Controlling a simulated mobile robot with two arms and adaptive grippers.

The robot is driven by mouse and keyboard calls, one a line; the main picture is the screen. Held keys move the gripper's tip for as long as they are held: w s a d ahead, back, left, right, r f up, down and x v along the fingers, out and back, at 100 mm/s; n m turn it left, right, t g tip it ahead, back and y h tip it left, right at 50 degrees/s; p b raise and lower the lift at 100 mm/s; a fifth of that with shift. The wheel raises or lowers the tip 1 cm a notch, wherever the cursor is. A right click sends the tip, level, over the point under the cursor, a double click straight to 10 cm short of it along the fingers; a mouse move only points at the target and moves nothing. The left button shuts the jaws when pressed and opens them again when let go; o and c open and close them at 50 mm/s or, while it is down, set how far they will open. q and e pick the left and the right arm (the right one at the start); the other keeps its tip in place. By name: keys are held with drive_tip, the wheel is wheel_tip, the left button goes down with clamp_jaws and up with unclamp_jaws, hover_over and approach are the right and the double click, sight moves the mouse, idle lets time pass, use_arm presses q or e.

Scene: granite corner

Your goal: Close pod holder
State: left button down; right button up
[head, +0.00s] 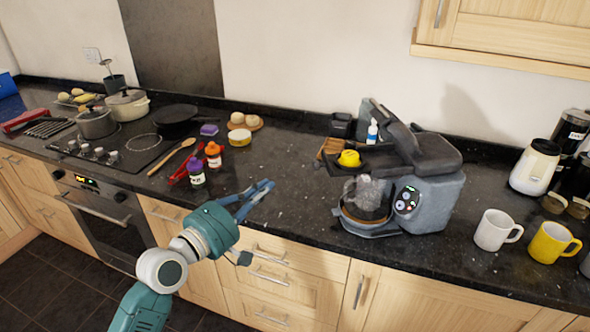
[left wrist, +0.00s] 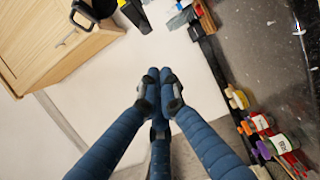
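The grey coffee machine (head: 432,200) stands on the dark counter, right of centre in the head view. Its dark upper arm (head: 425,150) reaches left, and a flap (head: 378,118) stands up behind it. A yellow pod-like piece (head: 349,158) sits on a dark holder part (head: 372,160) sticking out at the machine's left; the holder looks open. My left gripper (head: 268,186) is over the counter, left of the machine and apart from it. Its blue fingers meet at the tips with nothing between them, as the left wrist view shows (left wrist: 160,80). My right gripper is out of view.
A white mug (head: 493,230) and a yellow mug (head: 551,243) stand right of the machine. Spice jars (head: 197,173), a wooden spoon (head: 175,155) and a hob with pots (head: 97,122) lie left. Bare counter separates my left gripper from the machine.

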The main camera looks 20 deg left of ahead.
sight(338, 166)
use_arm(q)
drive_tip(key=w+d+p, duration=0.3)
drive_tip(key=w+d, duration=0.2)
drive_tip(key=w, duration=0.4)
drive_tip(key=shift+w+d, duration=0.25)
drive_tip(key=shift+d, duration=0.15)
drive_tip(key=shift+p, duration=0.3)
drive_tip(key=w+d, duration=0.1)
drive_tip(key=d, duration=0.2)
drive_tip(key=w+d+p, duration=0.1)
drive_tip(key=w+d, duration=0.1)
drive_tip(key=d, duration=0.1)
drive_tip(key=w+d+p, duration=0.1)
drive_tip(key=d, duration=0.1)
drive_tip(key=shift+w+d, duration=0.3)
drive_tip(key=shift+d, duration=0.1)
drive_tip(key=shift+s+a, duration=0.1)
